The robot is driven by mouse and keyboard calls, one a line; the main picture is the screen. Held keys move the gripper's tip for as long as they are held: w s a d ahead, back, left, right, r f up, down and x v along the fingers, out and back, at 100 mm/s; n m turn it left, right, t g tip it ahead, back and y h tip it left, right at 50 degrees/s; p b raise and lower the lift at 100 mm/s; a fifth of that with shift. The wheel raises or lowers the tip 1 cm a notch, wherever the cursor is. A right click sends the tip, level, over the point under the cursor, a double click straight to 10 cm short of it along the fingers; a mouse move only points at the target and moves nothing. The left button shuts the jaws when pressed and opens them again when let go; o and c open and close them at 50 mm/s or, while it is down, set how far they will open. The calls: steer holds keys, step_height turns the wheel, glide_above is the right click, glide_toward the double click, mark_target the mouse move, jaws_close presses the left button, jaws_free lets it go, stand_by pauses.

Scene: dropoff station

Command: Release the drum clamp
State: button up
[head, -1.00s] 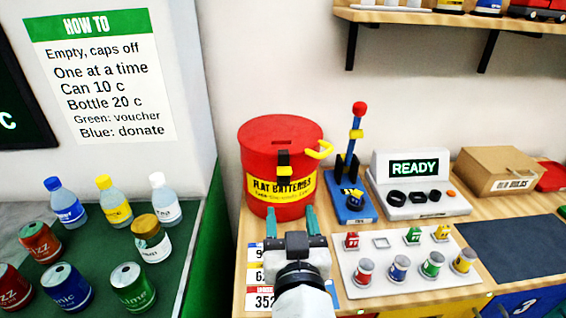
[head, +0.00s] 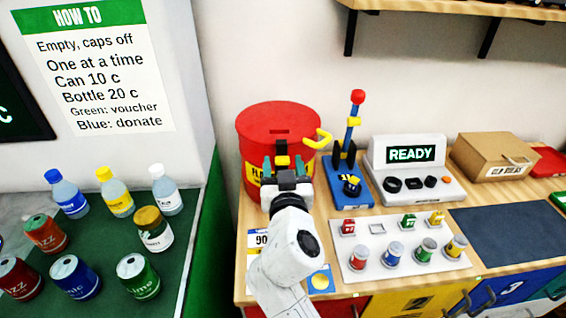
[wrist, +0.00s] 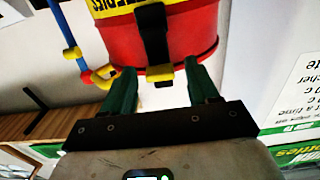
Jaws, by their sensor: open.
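The red drum (head: 262,118) with a yellow label stands at the back left of the wooden bench. Its clamp is a black strap (head: 281,146) with a yellow tab (head: 282,160), on the front near the lid. The wrist view shows the drum upside down, with the black strap (wrist: 153,35) and yellow tab (wrist: 160,76). My gripper (head: 284,163) is open in front of the clamp. In the wrist view its green fingers (wrist: 159,82) stand on either side of the tab. I cannot tell whether they touch it. My gripper hides much of the label.
A yellow handle (head: 318,139) juts from the drum's right side. A blue stand with a red-knobbed lever (head: 352,130) is close to the right. A READY console (head: 410,170) stands further right.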

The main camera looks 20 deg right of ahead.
jaws_close()
stand_by(0.7)
